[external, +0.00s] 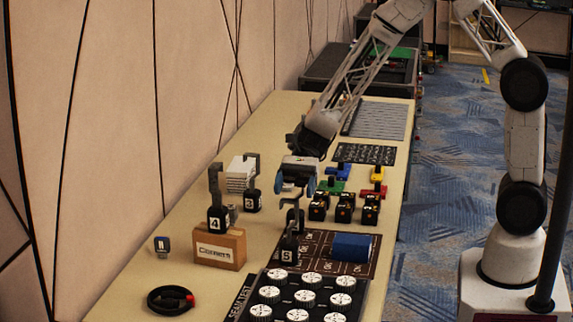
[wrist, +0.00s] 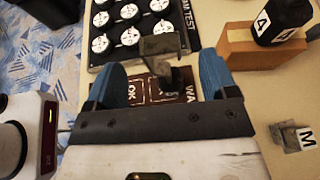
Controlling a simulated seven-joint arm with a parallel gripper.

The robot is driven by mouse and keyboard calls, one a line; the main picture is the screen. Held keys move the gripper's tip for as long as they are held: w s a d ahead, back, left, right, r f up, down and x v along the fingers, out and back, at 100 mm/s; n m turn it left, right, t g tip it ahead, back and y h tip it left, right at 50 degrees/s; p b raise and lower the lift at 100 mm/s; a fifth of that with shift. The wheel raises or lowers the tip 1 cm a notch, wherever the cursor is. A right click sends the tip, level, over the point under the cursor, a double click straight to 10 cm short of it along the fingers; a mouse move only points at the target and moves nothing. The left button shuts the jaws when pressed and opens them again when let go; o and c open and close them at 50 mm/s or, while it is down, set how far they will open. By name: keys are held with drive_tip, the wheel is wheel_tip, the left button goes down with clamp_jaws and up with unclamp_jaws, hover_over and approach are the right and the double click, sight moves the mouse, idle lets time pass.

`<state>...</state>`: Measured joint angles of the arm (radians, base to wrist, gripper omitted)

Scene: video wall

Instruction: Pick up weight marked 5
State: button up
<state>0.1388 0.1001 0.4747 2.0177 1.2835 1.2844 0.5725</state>
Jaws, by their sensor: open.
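The weight marked 5 (external: 288,250) is a black block with a grey hooked top, upright at the edge of the dark printed board (external: 318,262). My gripper (external: 297,184), with blue fingers, is open above and behind it in the external view, apart from it. In the wrist view my open gripper (wrist: 160,82) has a grey hook (wrist: 160,46) on a dark weight beyond and between its fingertips; its number is hidden.
The weight marked 4 (external: 217,219) stands on a wooden box (external: 220,250) to the left. Another weight (external: 252,201) stands behind it. A blue block (external: 351,247) lies on the board, black cubes (external: 343,210) stand behind it, and a panel of white dials (external: 302,298) lies in front.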

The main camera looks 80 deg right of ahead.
sight(289, 200)
drive_tip(key=shift+a, duration=0.1)
drive_tip(key=shift+x, duration=2.5)
drive_tip(key=shift+r, duration=0.1)
clamp_jaws()
